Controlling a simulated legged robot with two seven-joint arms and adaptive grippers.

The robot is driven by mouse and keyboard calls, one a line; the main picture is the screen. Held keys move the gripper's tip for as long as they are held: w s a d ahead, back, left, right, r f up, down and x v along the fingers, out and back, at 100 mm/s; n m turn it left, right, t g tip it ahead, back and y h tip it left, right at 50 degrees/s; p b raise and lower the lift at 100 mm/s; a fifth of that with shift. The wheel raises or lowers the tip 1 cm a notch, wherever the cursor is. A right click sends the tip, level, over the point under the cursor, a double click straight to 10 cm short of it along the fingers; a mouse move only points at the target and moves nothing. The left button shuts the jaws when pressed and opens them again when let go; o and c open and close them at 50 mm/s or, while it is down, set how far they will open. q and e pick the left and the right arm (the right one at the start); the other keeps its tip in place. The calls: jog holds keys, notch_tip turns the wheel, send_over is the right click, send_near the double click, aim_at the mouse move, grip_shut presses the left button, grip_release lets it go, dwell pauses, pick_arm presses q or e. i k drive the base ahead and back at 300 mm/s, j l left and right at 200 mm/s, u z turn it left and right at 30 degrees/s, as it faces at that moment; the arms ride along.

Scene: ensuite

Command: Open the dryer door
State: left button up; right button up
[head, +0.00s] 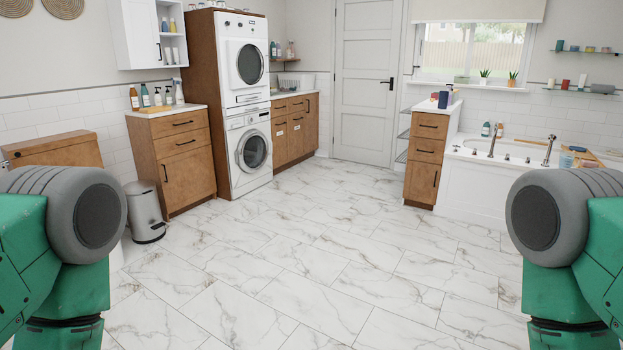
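Two white front-loading machines stand stacked in a tall wooden cabinet (199,75) left of centre in the head view. The upper machine (243,30) has a round dark door (250,64), which looks closed. The lower machine (236,171) also has a round dark door (253,150), which looks closed. No label tells which one is the dryer. My grippers are out of view. Only green and grey parts of my two arms show at the left and right edges, far from the machines.
A wooden cabinet (186,172) with bottles on top stands left of the machines, with a grey pedal bin (145,212) before it. A narrow drawer unit (426,160) and a bathtub (484,190) are on the right. The marble floor (290,260) between is clear.

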aim_at(247, 64)
jog(key=i, duration=7)
jog(key=i+u, duration=0.25)
jog(key=i, duration=0.3)
jog(key=i+l+u, duration=0.2)
jog(key=i, duration=0.35)
jog(key=u, duration=1.4)
jog(key=l+z, duration=0.15)
jog(key=z, duration=0.3)
